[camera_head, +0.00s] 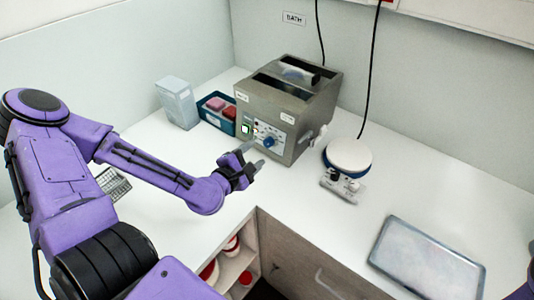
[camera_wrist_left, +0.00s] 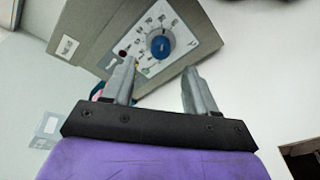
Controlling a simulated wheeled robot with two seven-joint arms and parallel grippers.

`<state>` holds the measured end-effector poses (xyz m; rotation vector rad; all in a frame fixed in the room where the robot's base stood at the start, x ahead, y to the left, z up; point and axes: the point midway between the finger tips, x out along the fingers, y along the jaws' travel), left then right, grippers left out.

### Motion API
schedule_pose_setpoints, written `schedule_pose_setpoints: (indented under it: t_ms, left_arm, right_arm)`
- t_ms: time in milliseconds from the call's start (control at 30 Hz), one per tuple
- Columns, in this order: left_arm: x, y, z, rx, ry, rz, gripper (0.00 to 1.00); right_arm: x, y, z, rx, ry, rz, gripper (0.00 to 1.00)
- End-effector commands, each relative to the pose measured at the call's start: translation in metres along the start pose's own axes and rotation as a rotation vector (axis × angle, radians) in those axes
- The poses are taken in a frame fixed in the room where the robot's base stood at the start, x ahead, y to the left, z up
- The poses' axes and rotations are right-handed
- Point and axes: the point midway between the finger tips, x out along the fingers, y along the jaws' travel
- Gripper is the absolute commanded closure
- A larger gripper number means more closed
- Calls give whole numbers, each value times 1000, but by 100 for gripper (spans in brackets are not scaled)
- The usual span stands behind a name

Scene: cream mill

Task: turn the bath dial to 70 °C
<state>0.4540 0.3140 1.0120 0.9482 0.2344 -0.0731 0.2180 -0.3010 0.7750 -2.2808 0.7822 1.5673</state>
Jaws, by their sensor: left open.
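The bath (camera_head: 300,88) is a grey metal box on the counter with a dark open top. Its front panel has a blue dial (camera_head: 268,142) on a white scale plate. In the left wrist view the blue dial (camera_wrist_left: 161,46) shows just beyond my fingertips, with the scale marks around it too small to read. I cannot tell its setting. My left gripper (camera_head: 253,156) is open and empty in front of the panel; its two fingers (camera_wrist_left: 159,70) are apart and not around the dial. My right gripper is out of view.
A blue tray (camera_head: 217,120) with pink blocks and a pale box (camera_head: 177,103) stand to the left. A round white-topped device (camera_head: 347,155) and a metal tray (camera_head: 426,263) are to the right. The counter between is clear.

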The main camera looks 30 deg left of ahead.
Motion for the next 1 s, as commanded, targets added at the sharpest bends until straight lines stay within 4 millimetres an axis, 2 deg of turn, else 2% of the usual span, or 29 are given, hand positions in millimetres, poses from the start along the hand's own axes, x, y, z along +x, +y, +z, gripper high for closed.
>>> schedule_pose_setpoints:
  t_ms: [33, 67, 400, 767, 933, 1000]
  left_arm:
    - [12, -10, -6, 3, -4, 4, 43]
    - [17, -10, -5, 2, -6, 4, 43]
    - [62, -2, -1, 3, 1, -3, 43]
    - [68, -1, 1, -1, -2, -2, 43]
    - [68, -1, 1, -1, -2, -2, 98]
    - [68, -1, 1, -1, -2, -2, 99]
  right_arm:
    - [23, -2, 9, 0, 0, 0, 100]
    - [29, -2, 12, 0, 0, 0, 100]
    - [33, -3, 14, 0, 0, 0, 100]
    - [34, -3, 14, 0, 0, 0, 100]
    - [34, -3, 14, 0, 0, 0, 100]
    - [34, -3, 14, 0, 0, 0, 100]
